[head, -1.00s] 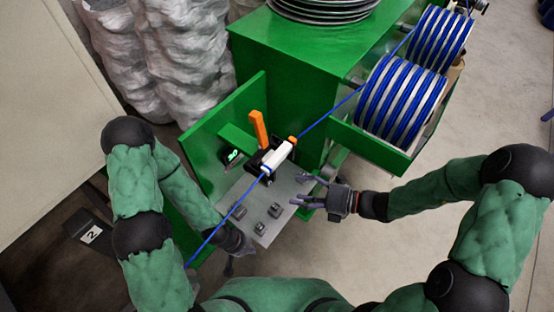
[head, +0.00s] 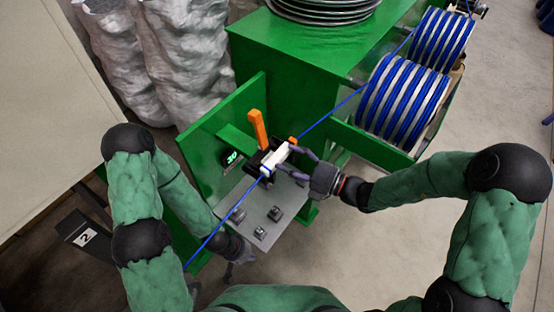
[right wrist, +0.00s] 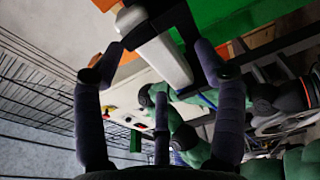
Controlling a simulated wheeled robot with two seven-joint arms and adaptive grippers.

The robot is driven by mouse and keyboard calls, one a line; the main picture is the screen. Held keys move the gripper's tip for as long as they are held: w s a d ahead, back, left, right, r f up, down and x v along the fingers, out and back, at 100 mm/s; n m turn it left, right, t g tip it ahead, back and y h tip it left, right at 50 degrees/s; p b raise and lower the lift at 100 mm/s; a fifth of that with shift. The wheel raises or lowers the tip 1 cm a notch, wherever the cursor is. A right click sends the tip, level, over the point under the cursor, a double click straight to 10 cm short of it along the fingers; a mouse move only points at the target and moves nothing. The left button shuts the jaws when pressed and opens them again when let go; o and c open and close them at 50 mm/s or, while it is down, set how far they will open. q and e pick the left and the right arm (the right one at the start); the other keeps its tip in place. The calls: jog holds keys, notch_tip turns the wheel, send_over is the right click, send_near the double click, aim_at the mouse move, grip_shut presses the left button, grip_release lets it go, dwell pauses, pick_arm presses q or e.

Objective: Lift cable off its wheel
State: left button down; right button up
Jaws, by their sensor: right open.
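The blue cable (head: 335,109) runs from the spools at upper right to a black measuring unit with a white lever (head: 274,158), then on to the lower left. The wheel is hidden under the lever. My right gripper (head: 288,161) is at the lever's right side, its fingers open. In the right wrist view the white lever (right wrist: 165,55) lies between the spread fingertips (right wrist: 150,65); I cannot tell whether they touch it. My left gripper (head: 232,270) is low beside the plate's front edge, partly hidden by its arm; its opening is unclear.
An orange upright handle (head: 258,130) and a green side panel (head: 222,130) stand beside the unit. The grey plate (head: 262,228) carries several small dark blocks. Blue cable spools (head: 400,100) sit in a green frame.

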aim_at(282, 159)
jog(key=shift+b+x, duration=0.65)
jog(key=shift+x, duration=1.3)
jog(key=shift+s+r, duration=0.1)
jog(key=shift+r, duration=0.05)
jog(key=c, duration=1.2)
